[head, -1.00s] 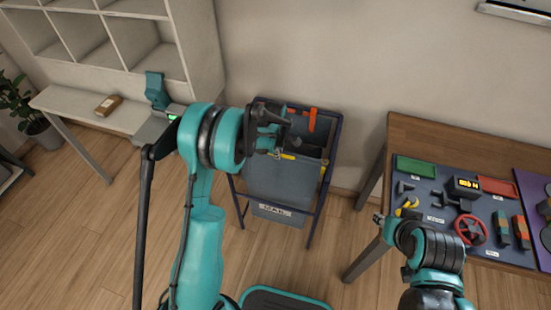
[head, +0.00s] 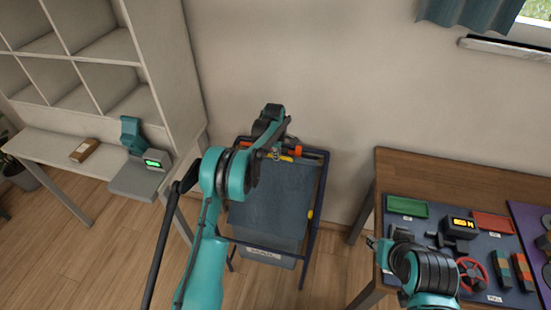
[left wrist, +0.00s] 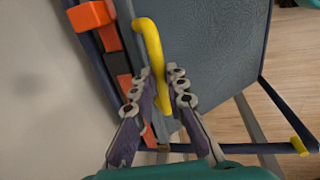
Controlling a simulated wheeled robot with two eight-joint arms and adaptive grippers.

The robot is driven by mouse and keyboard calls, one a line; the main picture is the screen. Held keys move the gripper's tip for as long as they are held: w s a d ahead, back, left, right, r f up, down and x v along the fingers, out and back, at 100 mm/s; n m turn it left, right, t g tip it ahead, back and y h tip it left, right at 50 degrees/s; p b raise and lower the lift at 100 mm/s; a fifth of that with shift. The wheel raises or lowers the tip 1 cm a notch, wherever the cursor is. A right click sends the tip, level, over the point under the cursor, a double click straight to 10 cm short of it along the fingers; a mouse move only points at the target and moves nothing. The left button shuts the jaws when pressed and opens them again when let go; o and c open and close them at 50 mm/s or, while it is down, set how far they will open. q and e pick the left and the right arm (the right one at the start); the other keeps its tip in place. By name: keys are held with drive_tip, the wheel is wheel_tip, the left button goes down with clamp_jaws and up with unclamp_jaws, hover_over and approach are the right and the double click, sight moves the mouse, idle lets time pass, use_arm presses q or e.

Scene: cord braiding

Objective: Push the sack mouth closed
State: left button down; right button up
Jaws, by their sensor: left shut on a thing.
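The grey sack (head: 270,205) hangs in a dark blue stand frame in front of the wall. Its grey front now reaches up close to the back bar, and no dark opening shows in the head view. My left gripper (head: 275,153) is at the sack's top back edge. In the left wrist view, the fingers of my left gripper (left wrist: 160,85) are shut on a yellow handle (left wrist: 150,45) beside the grey sack panel (left wrist: 215,50). Orange pieces (left wrist: 90,15) sit along the back bar. My right gripper (head: 376,244) is by the right table's left edge, its fingers too small to judge.
The right table (head: 420,170) carries a tool board with a green tray (head: 407,207), a red tray (head: 493,223) and a red wheel (head: 472,275). The floor between is clear.

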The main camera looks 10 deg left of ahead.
use_arm(q)
drive_tip(key=shift+w, duration=0.2)
drive_tip(key=c, duration=1.6)
unclamp_jaws()
drive_tip(key=shift+c, duration=0.2)
drive_tip(key=shift+o, duration=0.5)
drive_tip(key=shift+w, duration=0.1)
wheel_tip(320, 180, up, 12)
drive_tip(key=s, duration=0.2)
drive_tip(key=shift+s, duration=0.15)
drive_tip(key=shift+f, duration=0.15)
